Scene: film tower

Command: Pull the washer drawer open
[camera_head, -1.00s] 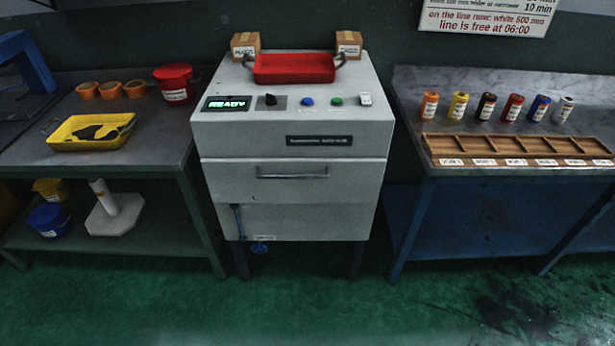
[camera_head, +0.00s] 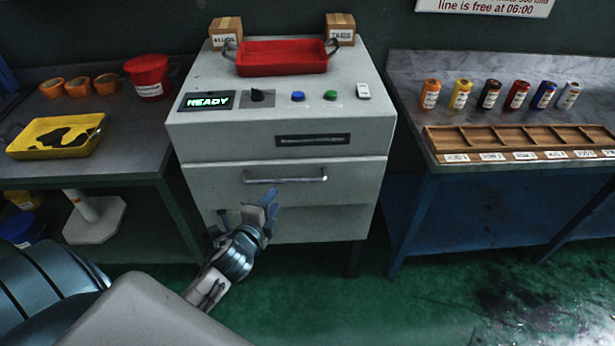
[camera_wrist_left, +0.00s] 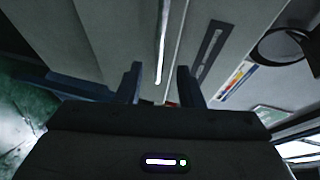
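The grey washer (camera_head: 215,143) stands in the middle with a lit READY display. Its drawer front (camera_head: 350,178) looks closed and carries a horizontal metal bar handle (camera_head: 300,180). My left gripper (camera_head: 271,203) is in front of the washer, just below the handle in the picture. In the left wrist view its two fingers (camera_wrist_left: 159,84) are spread with nothing between them. The handle (camera_wrist_left: 162,40) shows there as a bright bar beyond the fingertips, lined up with the gap and seemingly apart from them. My right gripper is not in view.
A red tray (camera_head: 283,57) and two small boxes sit on the washer. The left bench holds a yellow tray (camera_head: 55,150) and a red bucket (camera_head: 149,77). The right bench has several film canisters and a wooden rack (camera_head: 520,153). The green floor (camera_head: 310,290) ahead is clear.

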